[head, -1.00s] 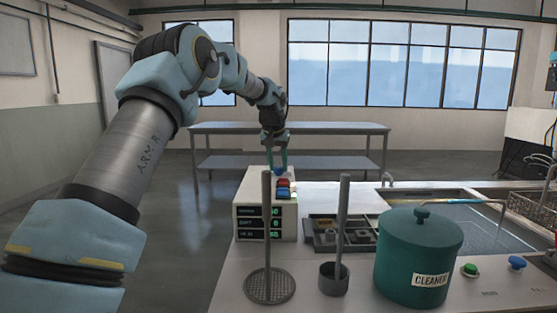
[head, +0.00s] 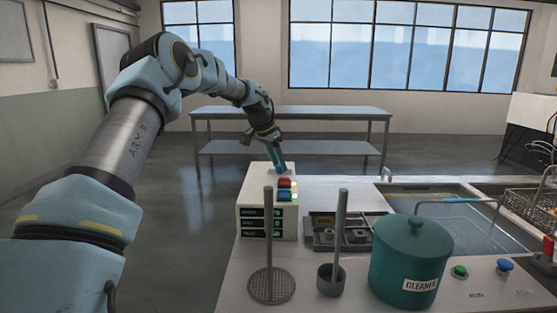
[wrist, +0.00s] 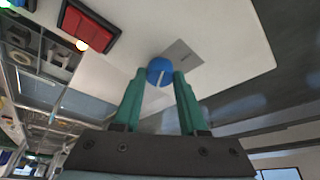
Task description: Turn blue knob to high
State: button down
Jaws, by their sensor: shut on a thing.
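The blue knob (wrist: 160,71) sits on top of the white control box (head: 247,193), at its far end; it also shows small in the head view (head: 278,169). It has a pale pointer line on its face. My gripper (wrist: 160,77) is shut on the knob, with one green finger on each side of it. In the head view my gripper (head: 280,168) reaches down to the box top at a tilt. A grey label plate (wrist: 183,55) lies beside the knob; its lettering is too small to read.
Red button (wrist: 90,25) and other coloured buttons sit close to the knob on the box. A tray of parts (head: 340,232), a teal cleaner pot (head: 410,262) and two upright rods stand nearer. The water tank (head: 450,225) is at right.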

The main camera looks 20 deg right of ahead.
dwell(0.5)
jog(key=shift+c, duration=2.2)
grip_release()
jog(key=shift+r, duration=0.1)
jog(key=w+b+v, duration=0.1)
jog(key=b+v, duration=0.1)
jog(key=v, duration=0.8)
jog(key=shift+s+r, duration=0.3)
jog(key=shift+s, duration=0.2)
jog(key=shift+a, duration=0.2)
